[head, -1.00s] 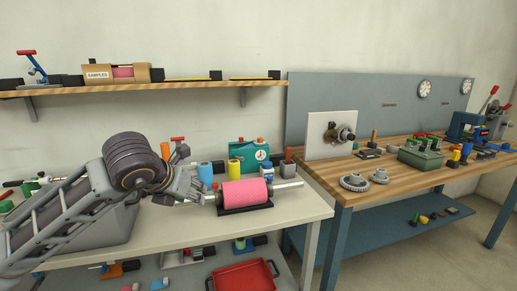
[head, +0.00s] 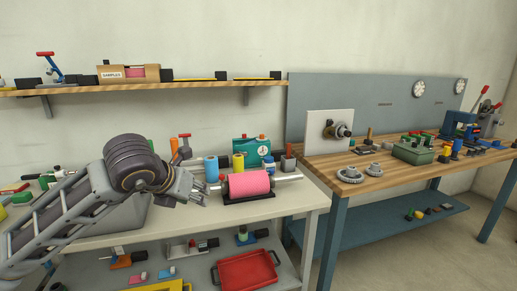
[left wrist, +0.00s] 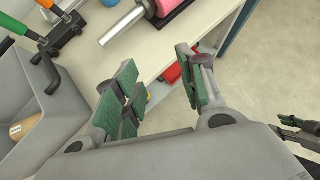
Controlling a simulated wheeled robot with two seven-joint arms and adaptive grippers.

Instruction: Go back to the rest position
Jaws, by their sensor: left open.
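My left gripper (head: 207,189) is at the left end of the pink roll's shaft in the head view. In the left wrist view its two green-padded fingers (left wrist: 158,76) are spread apart with nothing between them. The pink roll (head: 246,186) lies on a metal shaft in a dark cradle on the pale bench. Part of the roll (left wrist: 168,6) and its shaft shows at the top of the left wrist view. A dark part with green pads at that view's right edge looks like my right gripper (left wrist: 303,134); its jaw state is unclear.
Blue and yellow cylinders (head: 211,168) and a teal device (head: 250,150) stand behind the roll on the pale bench (head: 110,236). A red tray (head: 246,270) sits on the shelf below. A wooden workbench (head: 340,187) holds gears and tools at right.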

